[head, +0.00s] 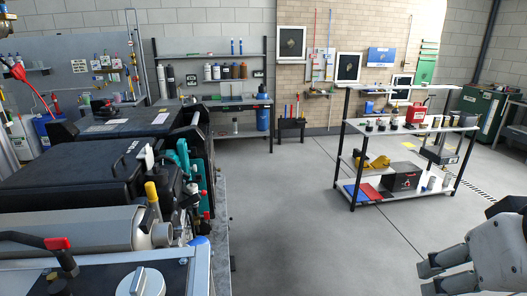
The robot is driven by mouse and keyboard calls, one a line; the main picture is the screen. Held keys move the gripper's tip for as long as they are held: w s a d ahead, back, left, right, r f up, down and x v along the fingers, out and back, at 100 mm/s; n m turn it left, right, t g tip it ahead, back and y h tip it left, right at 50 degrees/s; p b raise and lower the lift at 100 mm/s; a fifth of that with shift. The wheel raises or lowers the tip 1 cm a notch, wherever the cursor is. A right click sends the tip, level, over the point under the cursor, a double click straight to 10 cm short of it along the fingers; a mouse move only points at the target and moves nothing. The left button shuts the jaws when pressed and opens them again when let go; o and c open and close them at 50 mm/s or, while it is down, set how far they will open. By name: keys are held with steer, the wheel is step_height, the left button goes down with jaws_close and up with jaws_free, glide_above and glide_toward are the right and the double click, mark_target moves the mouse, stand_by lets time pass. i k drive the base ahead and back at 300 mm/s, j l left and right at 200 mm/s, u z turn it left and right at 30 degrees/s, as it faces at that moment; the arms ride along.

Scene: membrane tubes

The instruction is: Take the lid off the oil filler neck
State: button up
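My gripper (431,278) is at the bottom right, over the floor and well away from the machinery at the left. Its two fingers point left with a gap between them, and nothing shows in the gap. A round light-grey cap (141,282) with a raised grip bar sits at the bottom left, cut by the picture's lower edge. A yellow cap (152,189) stands upright on the machine behind it. I cannot tell for sure which of these is the lid of the oil filler neck.
The machine (70,185) with a black housing and a grey cylinder (85,229) fills the left. A red-topped lever (57,244) stands near the grey cap. A shelf trolley (385,127) with bottles and boxes is at the right. The floor between (295,220) is clear.

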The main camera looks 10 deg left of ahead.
mark_target(157, 173)
steer(key=i, duration=0.55)
steer(key=i+l+u, duration=0.15)
steer(key=i, duration=0.35)
steer(key=i+l+u, duration=0.15)
steer(key=i, duration=0.35)
steer(key=i+l+u, duration=0.15)
steer(key=i+l, duration=0.15)
steer(key=i, duration=0.2)
